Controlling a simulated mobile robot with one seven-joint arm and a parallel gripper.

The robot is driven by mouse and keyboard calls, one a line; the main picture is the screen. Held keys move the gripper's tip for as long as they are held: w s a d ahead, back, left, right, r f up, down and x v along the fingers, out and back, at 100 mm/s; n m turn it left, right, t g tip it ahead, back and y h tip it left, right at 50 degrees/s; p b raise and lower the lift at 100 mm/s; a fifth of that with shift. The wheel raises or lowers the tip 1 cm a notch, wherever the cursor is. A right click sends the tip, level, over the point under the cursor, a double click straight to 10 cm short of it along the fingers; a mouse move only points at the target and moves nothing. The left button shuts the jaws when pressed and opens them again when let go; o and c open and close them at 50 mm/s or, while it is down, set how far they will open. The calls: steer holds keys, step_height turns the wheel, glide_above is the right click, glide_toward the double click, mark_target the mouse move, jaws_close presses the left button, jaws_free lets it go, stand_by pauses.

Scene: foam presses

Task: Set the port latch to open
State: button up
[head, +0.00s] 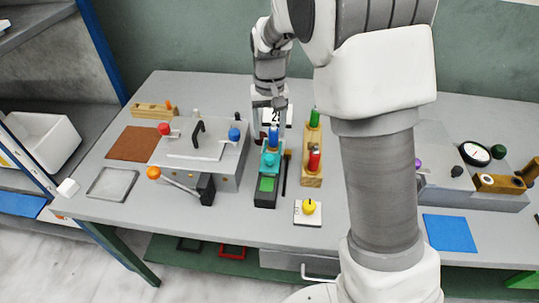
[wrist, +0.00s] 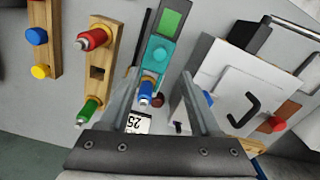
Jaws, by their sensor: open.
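No part is legibly marked as the port latch. A grey press box (head: 225,178) stands at the left of the table, with a white lid plate, a black handle (head: 198,131), a red knob (head: 164,129) and a blue knob (head: 234,134). In the wrist view the red knob (wrist: 277,124) is clear, and the blue knob (wrist: 208,98) is partly hidden by a finger. My gripper (wrist: 160,75) is open and empty, above the back of the teal device (head: 270,160). A blue-topped piece (wrist: 147,88) shows between its fingers, below them; I cannot tell whether they touch it.
A wooden rack (head: 312,160) with red and green pieces stands right of the teal device. An orange-tipped lever (head: 153,172) sticks out before the box. A yellow knob (head: 309,207) sits on a white plate. A second press with a gauge (head: 475,153) is at the right.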

mark_target(269, 157)
step_height(269, 157, down, 10)
steer(key=shift+f, duration=0.1)
stand_by(0.4)
jaws_close()
stand_by(1.2)
